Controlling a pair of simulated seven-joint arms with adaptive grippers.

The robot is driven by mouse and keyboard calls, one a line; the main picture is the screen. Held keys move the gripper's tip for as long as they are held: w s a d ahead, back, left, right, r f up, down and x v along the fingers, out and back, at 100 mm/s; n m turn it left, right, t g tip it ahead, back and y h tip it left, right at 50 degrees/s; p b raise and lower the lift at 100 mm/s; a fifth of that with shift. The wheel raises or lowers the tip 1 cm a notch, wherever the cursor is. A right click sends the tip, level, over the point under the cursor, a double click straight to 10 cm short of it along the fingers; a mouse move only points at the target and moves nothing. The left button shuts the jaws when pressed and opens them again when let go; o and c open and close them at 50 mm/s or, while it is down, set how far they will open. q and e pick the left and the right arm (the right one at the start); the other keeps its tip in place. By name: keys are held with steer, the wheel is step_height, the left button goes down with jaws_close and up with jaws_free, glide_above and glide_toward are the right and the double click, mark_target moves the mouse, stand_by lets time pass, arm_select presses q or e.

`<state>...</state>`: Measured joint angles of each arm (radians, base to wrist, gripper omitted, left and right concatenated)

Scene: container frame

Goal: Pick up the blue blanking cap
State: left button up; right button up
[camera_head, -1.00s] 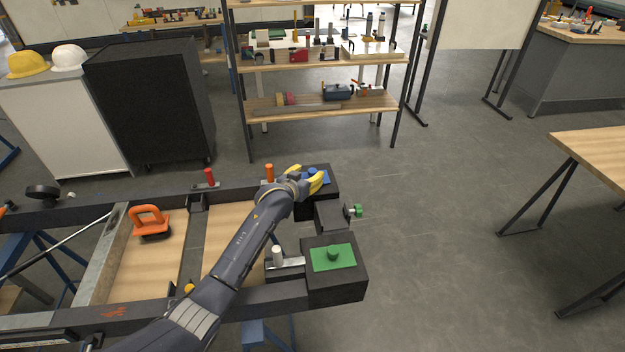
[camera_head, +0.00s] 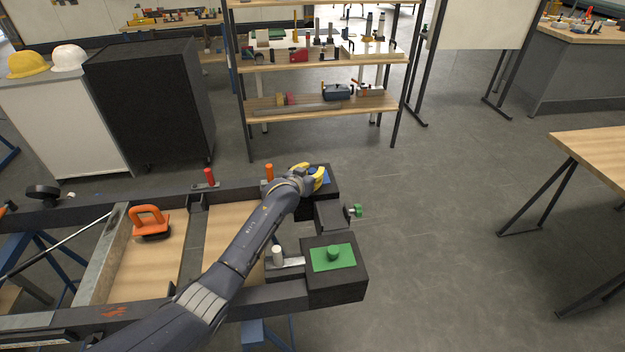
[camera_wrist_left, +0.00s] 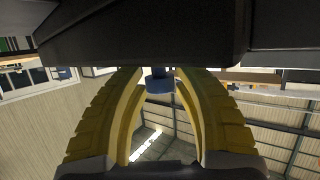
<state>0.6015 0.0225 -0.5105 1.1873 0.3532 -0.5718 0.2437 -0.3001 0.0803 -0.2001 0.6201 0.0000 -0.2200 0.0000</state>
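The blue blanking cap shows in the left wrist view (camera_wrist_left: 160,82), between the two yellow fingers and close to the dark block above it in that picture. My left gripper (camera_head: 309,176) is over the blue pad (camera_head: 326,180) on the far end block of the frame. Its yellow fingers (camera_wrist_left: 160,78) stand apart on either side of the cap; I see no clear grip on it. In the head view the gripper largely hides the cap. My right gripper is not in view.
A green cap (camera_head: 333,253) stands on a green pad on the near end block. A green-knobbed fitting (camera_head: 355,210) sits between the blocks. An orange post (camera_head: 269,172), a red post (camera_head: 209,177) and an orange-handled tool (camera_head: 149,221) are along the frame.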

arm_select(q)
jaws_close()
